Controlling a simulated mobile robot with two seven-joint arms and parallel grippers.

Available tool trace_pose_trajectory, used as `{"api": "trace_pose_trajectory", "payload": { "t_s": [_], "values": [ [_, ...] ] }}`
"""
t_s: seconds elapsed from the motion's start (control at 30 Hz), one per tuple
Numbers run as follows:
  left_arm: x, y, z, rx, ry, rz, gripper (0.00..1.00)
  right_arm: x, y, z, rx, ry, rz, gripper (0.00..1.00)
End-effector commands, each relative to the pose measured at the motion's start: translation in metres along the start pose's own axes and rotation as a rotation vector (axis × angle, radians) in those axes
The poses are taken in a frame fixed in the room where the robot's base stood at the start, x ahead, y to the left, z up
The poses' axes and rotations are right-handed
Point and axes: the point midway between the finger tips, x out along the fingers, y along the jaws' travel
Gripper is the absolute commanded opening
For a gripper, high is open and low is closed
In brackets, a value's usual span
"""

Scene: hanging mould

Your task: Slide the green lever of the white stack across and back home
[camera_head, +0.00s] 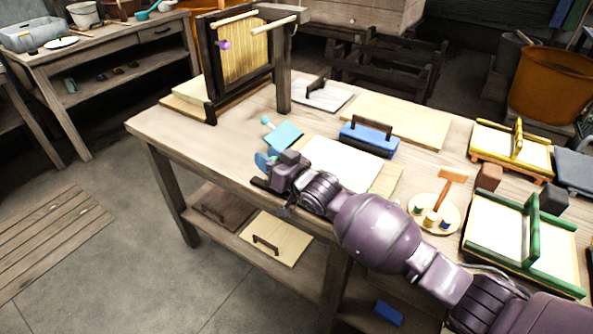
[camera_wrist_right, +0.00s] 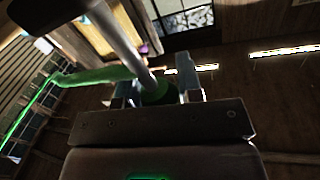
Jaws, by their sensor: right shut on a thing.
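A green-framed unit (camera_head: 484,249) with white panels stands at the table's right front, with an upright green bar (camera_head: 531,226) across its middle. A white stack or sheet (camera_head: 340,163) lies mid-table, partly hidden by my right arm. My right gripper (camera_head: 272,166) is at the table's front edge, left of that white sheet and far left of the green-framed unit. In the right wrist view the gripper (camera_wrist_right: 157,92) is shut on a green piece (camera_wrist_right: 158,94), where a grey rod (camera_wrist_right: 125,42) meets it. What this piece belongs to is unclear. My left gripper is out of view.
A teal scraper (camera_head: 283,134) lies just beyond the gripper. A blue block with a handle (camera_head: 369,138) and a plate with small pots (camera_head: 433,214) are on the table. A wooden frame (camera_head: 243,60) with a purple knob stands at the back left.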

Motion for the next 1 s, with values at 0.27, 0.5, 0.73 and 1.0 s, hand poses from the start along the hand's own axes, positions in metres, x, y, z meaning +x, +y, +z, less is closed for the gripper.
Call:
{"api": "trace_pose_trajectory", "payload": {
  "t_s": [0.27, 0.5, 0.73, 1.0],
  "values": [
    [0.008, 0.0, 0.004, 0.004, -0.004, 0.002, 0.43, 0.032, -0.007, 0.004, 0.003, -0.001, -0.001, 0.0],
    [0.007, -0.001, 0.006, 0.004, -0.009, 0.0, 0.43, 0.037, -0.008, 0.002, 0.0, 0.0, -0.001, 0.0],
    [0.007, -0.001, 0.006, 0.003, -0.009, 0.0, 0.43, 0.037, -0.008, 0.0, 0.0, 0.001, -0.002, 0.35],
    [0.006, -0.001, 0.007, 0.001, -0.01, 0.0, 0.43, 0.037, -0.008, 0.001, 0.0, 0.001, -0.001, 0.58]
  ]
}}
